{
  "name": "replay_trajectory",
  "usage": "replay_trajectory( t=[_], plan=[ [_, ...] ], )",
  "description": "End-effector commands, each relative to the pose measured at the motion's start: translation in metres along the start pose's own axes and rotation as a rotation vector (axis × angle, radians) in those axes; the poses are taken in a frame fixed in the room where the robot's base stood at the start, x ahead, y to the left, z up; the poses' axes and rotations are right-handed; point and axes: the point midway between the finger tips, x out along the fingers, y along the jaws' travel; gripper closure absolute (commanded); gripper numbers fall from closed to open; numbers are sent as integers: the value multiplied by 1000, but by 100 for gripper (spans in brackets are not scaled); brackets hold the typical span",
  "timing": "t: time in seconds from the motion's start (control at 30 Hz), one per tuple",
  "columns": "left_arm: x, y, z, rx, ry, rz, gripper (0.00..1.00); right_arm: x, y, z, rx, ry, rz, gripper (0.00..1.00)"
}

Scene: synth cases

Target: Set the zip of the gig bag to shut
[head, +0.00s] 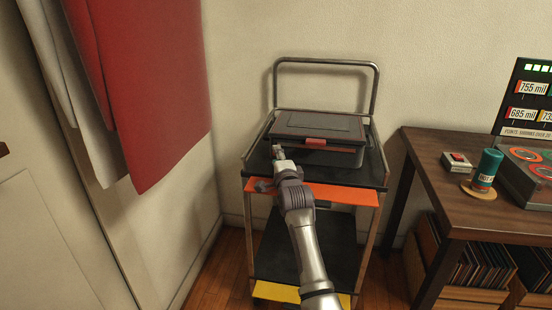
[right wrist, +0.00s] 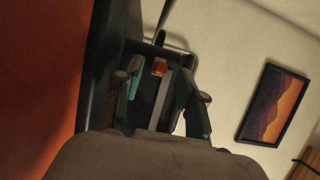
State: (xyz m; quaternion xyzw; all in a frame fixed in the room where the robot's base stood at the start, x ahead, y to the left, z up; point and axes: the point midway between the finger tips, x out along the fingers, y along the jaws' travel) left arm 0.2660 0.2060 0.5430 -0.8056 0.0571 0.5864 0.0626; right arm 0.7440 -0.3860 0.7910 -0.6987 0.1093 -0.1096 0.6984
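A flat dark grey case, apparently the gig bag (head: 345,155), lies on the top shelf of a trolley (head: 372,182). Its lid lies flat, with a red tab (head: 315,142) at the middle of its front edge. I cannot make out a zip or whether it is shut. My right gripper (head: 279,151) is at the case's front left corner, left of the tab. In the right wrist view my right gripper (right wrist: 162,84) has its fingers apart with nothing held between them; the red tab (right wrist: 159,67) shows beyond them. My left gripper is not in view.
The trolley has a raised metal handle (head: 326,62) behind the case and an orange front edge (head: 335,194). A wooden table (head: 450,205) with a green can (head: 486,168) and a small button box (head: 457,161) stands right. Red cloth (head: 145,80) hangs left.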

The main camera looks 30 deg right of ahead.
Motion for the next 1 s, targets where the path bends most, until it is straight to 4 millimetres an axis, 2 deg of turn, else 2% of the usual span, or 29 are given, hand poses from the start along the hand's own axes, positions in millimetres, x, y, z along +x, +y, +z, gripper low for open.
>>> replay_trajectory(
  t=[0.2, 0.53, 0.77, 0.8, 1.0],
  plan=[
    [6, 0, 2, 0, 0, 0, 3, 20, 1, 0, 0, 0, 0, 60],
    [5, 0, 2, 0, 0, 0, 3, 23, 0, 0, 0, 0, 0, 60],
    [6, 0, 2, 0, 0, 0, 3, 23, 0, 0, 0, 0, 1, 97],
    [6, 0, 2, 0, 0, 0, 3, 23, 0, 0, 0, 0, 1, 100],
    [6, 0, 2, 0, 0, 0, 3, 23, 1, 0, 0, 0, 1, 100]
  ],
)
